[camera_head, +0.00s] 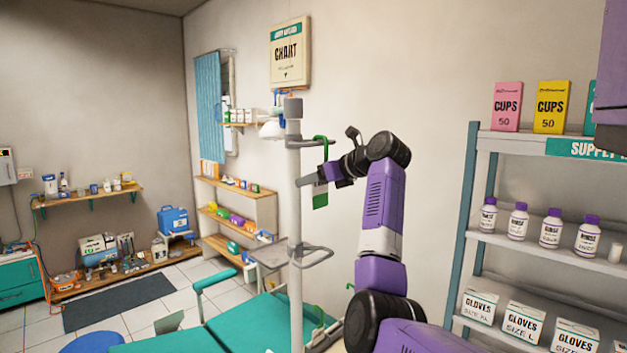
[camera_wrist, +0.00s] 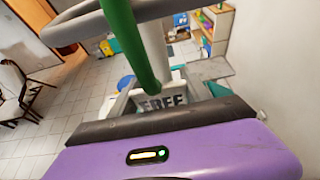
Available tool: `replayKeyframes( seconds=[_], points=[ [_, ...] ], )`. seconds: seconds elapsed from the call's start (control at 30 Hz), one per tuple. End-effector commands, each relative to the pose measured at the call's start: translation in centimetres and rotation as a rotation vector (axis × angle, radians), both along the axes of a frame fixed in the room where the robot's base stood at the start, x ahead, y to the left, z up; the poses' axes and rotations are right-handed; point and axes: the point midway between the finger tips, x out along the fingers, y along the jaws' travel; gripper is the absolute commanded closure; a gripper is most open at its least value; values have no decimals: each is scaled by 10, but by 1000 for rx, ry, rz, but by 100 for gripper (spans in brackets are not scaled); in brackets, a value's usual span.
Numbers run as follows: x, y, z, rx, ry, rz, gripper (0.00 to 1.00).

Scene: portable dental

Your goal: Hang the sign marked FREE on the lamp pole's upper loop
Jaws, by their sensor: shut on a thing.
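The FREE sign (camera_wrist: 165,102) is held in my gripper (camera_wrist: 158,92), its lettering facing the wrist camera. In the head view the sign (camera_head: 320,201) is a small green and grey plate below my gripper (camera_head: 319,179). Its green hook (camera_head: 326,146) rises above the gripper to the lamp pole's upper loop (camera_head: 306,143). In the wrist view the hook (camera_wrist: 130,42) crosses in front of the grey loop (camera_wrist: 70,30). I cannot tell whether the hook is over the loop or only beside it. The lamp pole (camera_head: 295,200) stands upright just left of the gripper.
A teal dental chair (camera_head: 240,325) is at the pole's foot. A supply shelf (camera_head: 545,240) stands to the right. Bare wall lies behind my arm.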

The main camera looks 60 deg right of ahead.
Motion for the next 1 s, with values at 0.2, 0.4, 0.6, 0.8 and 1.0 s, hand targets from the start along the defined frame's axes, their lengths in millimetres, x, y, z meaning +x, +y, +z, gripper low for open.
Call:
replayKeyframes(
  seconds=[0.2,0.4,0.6,0.8,1.0],
  points=[
    [0,0,0,0,0,0,19],
    [0,0,0,0,0,0,19],
    [-12,2,4,-1,-3,-1,19],
    [-42,9,17,-3,-4,-1,19],
    [-64,15,27,-2,-3,-1,19]
  ],
)
